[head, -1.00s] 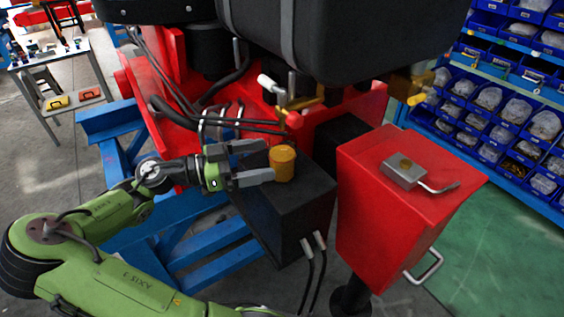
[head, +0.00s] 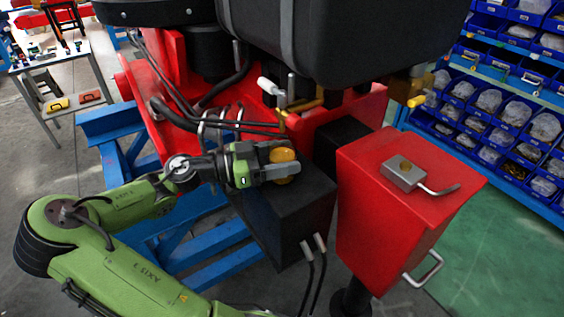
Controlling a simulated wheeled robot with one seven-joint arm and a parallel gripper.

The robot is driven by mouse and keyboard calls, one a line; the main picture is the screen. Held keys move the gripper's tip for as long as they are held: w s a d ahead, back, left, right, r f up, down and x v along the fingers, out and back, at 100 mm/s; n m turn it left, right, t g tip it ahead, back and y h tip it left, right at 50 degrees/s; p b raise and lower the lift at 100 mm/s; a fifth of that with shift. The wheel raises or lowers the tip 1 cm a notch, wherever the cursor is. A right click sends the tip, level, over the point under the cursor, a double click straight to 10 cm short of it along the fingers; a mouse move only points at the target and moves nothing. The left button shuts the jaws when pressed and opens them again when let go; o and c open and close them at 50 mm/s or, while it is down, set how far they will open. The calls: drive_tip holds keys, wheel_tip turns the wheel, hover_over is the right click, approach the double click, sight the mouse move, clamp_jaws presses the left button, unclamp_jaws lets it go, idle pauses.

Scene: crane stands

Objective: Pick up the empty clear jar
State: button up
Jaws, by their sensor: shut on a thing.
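A small orange-yellow cylinder (head: 283,154) stands on the top of a black box (head: 312,197) in the head view. It looks amber, not clear, and I cannot see whether it is empty. My gripper (head: 287,166) reaches in from the left and is shut on this cylinder, one finger on its far side and one on its near side. The near finger hides much of the cylinder's side. No clear jar shows on the box.
A red box (head: 385,190) with a metal latch and lever stands close on the right. Red machinery with hoses (head: 225,125) and a large black tank (head: 345,40) rise behind and above. Blue beams (head: 200,250) lie below. Shelves of blue bins (head: 500,110) stand far right.

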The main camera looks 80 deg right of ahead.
drive_tip(key=shift+r, duration=0.1)
drive_tip(key=shift+r, duration=0.3)
drive_tip(key=p+v, duration=0.3)
drive_tip(key=v, duration=1.5)
drive_tip(key=shift+r, duration=0.4)
